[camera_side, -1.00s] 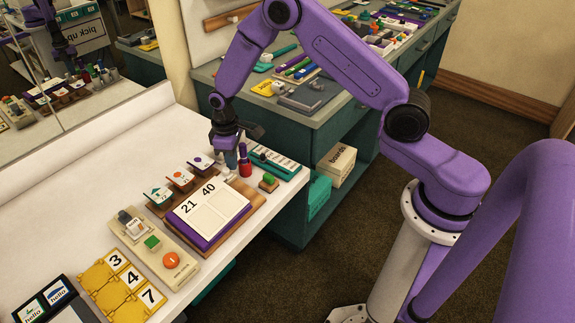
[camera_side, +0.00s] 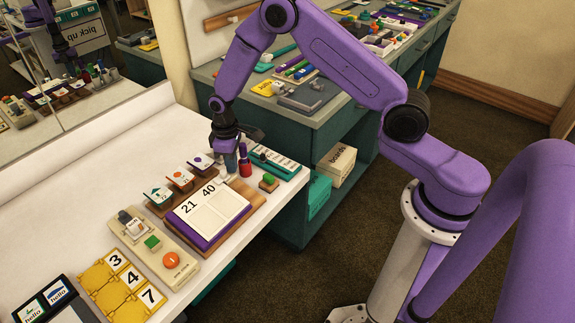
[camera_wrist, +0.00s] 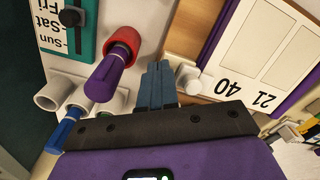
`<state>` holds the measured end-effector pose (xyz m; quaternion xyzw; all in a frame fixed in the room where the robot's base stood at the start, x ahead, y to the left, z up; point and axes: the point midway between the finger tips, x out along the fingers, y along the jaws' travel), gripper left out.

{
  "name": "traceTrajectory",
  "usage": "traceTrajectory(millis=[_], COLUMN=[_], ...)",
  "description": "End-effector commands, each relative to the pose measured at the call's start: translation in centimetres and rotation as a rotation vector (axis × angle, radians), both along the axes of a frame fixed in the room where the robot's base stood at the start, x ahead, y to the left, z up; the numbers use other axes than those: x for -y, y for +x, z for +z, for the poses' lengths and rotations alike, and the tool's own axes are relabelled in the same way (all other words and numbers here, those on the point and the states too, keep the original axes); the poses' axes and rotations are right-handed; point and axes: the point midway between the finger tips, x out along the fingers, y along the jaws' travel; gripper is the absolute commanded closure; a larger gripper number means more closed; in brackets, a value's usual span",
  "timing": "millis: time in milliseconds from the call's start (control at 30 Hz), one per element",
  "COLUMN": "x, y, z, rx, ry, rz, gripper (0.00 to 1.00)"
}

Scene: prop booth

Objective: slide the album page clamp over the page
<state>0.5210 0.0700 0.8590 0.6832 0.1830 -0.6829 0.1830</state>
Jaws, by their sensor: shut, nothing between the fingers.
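The album (camera_side: 208,213) lies open on a wooden board (camera_side: 254,203), with cream pages in a purple cover marked 21 and 40. It also shows at the upper right of the wrist view (camera_wrist: 262,50). A white round knob (camera_wrist: 188,80) stands at the board's edge beside the page; it appears to be the clamp's handle, but the rest of the clamp is not clear. My gripper (camera_wrist: 157,84) is shut and empty, its fingertips just left of the knob in the wrist view. I cannot tell whether they touch it. In the side view my gripper (camera_side: 229,166) is at the album's far end.
A red-and-purple marker (camera_wrist: 117,58) stands close to my fingers, with a blue marker (camera_wrist: 66,130) in a white holder. A teal day-of-week board (camera_side: 273,162) and a green block (camera_side: 269,182) are nearby. Small picture cards (camera_side: 180,176) stand along the album's far-left side.

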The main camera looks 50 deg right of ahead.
Motion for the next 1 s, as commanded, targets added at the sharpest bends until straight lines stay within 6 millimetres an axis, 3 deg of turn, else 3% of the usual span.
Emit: traceTrajectory(millis=[1000], x=[0.4], y=[0.0], z=[5.2], rx=[0.0], ry=[0.0], rz=[-0.001], gripper=[1.0])
